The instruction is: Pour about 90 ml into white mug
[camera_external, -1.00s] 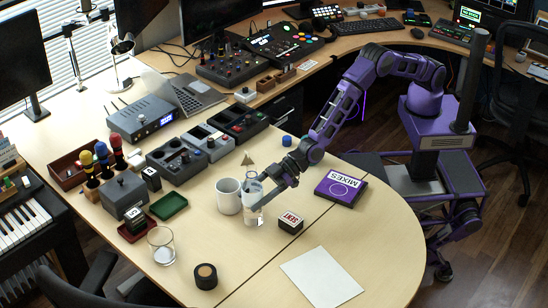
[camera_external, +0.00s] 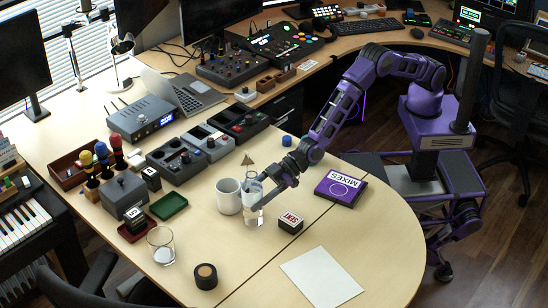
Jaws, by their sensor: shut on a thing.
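The white mug (camera_external: 228,198) stands upright on the light wood table, just left of my gripper. My gripper (camera_external: 262,200) is shut on a clear vessel (camera_external: 256,217). The vessel is close to the mug's right side, and its lower end shows below my fingers. My fingers hide its middle. I cannot tell how much liquid is in the vessel or the mug, and no stream between them is visible.
A clear glass (camera_external: 161,246) and a dark round container (camera_external: 205,276) stand at the front left. A small dark box (camera_external: 290,223) and a purple box (camera_external: 340,188) are to the right. White paper (camera_external: 321,277) lies in front. Several audio devices stand behind.

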